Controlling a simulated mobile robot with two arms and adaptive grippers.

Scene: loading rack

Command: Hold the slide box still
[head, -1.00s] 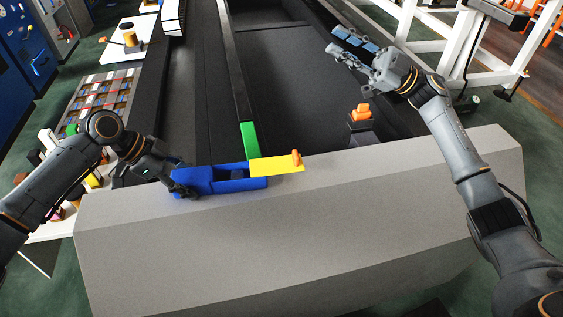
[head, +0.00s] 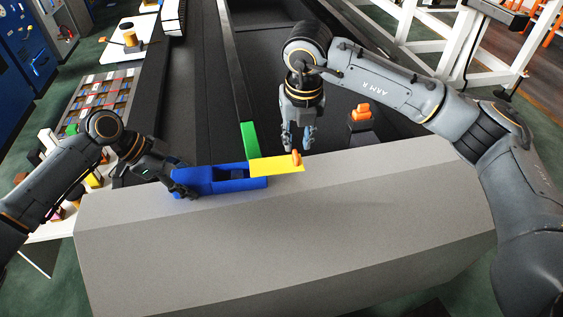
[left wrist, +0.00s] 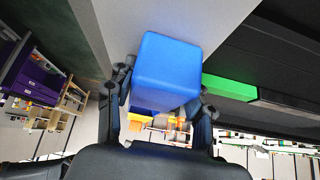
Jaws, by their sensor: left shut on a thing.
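The blue slide box (head: 222,180) lies on the grey ledge with its yellow lid (head: 277,166) slid out to the right. An orange knob (head: 296,158) stands at the lid's right end. My left gripper (head: 184,188) is shut on the box's left end. In the left wrist view the blue end of the box (left wrist: 168,65) sits between the fingers (left wrist: 160,112). My right gripper (head: 300,140) points down just behind and above the orange knob. Its fingers are apart with nothing between them, and it seems clear of the knob.
A green strip (head: 249,139) touches the ledge's back edge behind the box. An orange piece on a dark post (head: 361,116) stands to the right. The grey ledge (head: 300,220) is bare in front of the box. Dark conveyor-like beds lie behind.

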